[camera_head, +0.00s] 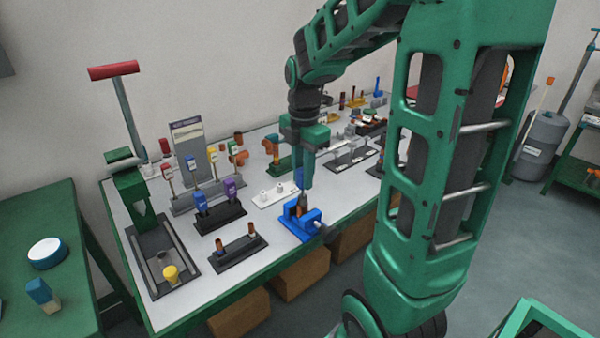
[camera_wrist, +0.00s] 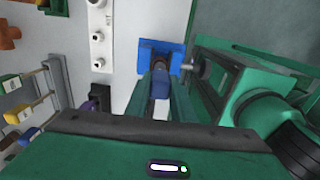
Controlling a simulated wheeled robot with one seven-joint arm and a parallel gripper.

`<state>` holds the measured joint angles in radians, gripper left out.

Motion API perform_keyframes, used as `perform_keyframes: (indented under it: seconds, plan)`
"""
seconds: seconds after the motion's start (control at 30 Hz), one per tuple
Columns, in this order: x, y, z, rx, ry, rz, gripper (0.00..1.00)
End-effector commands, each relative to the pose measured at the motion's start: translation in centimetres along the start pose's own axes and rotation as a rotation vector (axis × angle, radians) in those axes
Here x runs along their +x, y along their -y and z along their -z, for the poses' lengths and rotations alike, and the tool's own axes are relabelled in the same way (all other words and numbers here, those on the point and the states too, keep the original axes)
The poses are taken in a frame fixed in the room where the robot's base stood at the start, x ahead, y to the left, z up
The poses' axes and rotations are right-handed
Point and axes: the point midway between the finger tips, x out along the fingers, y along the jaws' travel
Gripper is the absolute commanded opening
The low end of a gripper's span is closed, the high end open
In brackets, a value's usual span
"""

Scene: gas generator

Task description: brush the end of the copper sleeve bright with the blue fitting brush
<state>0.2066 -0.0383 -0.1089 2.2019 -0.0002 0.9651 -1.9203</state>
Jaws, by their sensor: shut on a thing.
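My gripper (camera_head: 304,187) points down over the blue vise (camera_head: 291,222) at the front edge of the bench. It is shut on a blue-handled tool, which I take to be the blue fitting brush (camera_wrist: 160,87); its handle also shows beside the fingers in the head view (camera_head: 298,176). A brownish copper piece, seemingly the copper sleeve (camera_head: 303,204), is at the vise just below the fingertips. In the wrist view the blue vise (camera_wrist: 175,68) lies just beyond the fingertips. The brush's working end is hidden, so I cannot tell whether it touches the sleeve.
A dark stand (camera_head: 238,254) with two copper pieces is left of the vise. Behind it a dark rack (camera_head: 222,219) holds a blue and a purple handle. A white plate (camera_head: 275,194) with fittings lies close behind the vise. Bare bench top shows between the stand and vise.

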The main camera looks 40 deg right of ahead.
Motion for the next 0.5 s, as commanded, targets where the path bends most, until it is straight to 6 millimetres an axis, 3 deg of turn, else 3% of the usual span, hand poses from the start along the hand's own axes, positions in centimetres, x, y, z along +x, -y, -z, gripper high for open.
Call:
perform_keyframes:
  seconds: [0.5]
  plan:
    - [1.4,0.0,0.0,0.000,0.000,0.001,0.05]
